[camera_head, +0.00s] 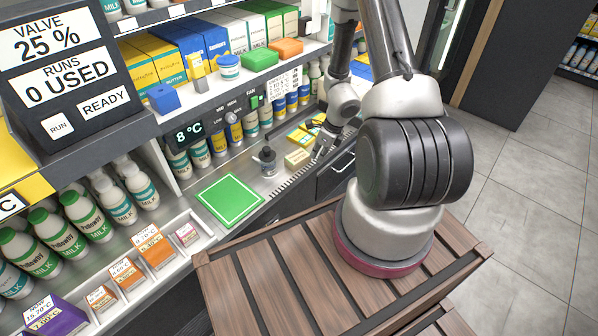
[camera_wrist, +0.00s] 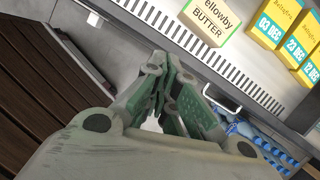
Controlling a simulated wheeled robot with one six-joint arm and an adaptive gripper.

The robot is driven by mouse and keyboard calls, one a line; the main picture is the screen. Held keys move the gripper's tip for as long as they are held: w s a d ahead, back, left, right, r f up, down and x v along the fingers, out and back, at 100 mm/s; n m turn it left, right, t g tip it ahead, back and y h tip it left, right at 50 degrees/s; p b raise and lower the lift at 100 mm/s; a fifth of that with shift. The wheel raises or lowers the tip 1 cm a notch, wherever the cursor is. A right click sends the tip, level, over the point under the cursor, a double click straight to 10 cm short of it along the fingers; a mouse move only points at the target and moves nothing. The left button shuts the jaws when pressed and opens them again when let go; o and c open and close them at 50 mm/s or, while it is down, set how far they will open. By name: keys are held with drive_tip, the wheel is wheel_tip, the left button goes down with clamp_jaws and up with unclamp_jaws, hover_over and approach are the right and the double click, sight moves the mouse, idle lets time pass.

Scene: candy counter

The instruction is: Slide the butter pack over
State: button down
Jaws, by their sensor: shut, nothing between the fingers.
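The butter pack (camera_wrist: 212,22), a pale yellow box with a green edge lettered "ellowby BUTTER", lies on the counter past the slotted grille at the top of the wrist view. It also shows in the head view (camera_head: 297,159), just left of my gripper (camera_head: 318,158). In the wrist view my gripper (camera_wrist: 172,78) has its green fingers drawn together with nothing between them. Its tips are short of the pack, with the grille between. Contact is not seen. A green mat with a white outline (camera_head: 230,219) lies on the counter to the left of the pack.
Yellow date-marked packs (camera_wrist: 269,29) stand right of the butter pack. The grille (camera_wrist: 180,38) runs along the counter front, with a drawer handle (camera_wrist: 222,98) below. A shelf overhangs the back.

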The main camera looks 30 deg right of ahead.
sight(311, 170)
drive_tip(key=w+f+m, duration=0.1)
drive_tip(key=f, duration=0.2)
drive_tip(key=w+f+m+h, duration=0.1)
drive_tip(key=f, duration=0.2)
drive_tip(key=w+d+f+m, duration=0.1)
drive_tip(key=f, duration=0.2)
drive_tip(key=shift+m, duration=0.3)
drive_tip(key=shift+w+a+f, duration=0.2)
drive_tip(key=shift+w, duration=0.4)
drive_tip(key=shift+w+a+f, duration=0.15)
drive_tip(key=shift+w, duration=0.45)
drive_tip(key=shift+w+a, duration=0.25)
drive_tip(key=shift+w, duration=0.6)
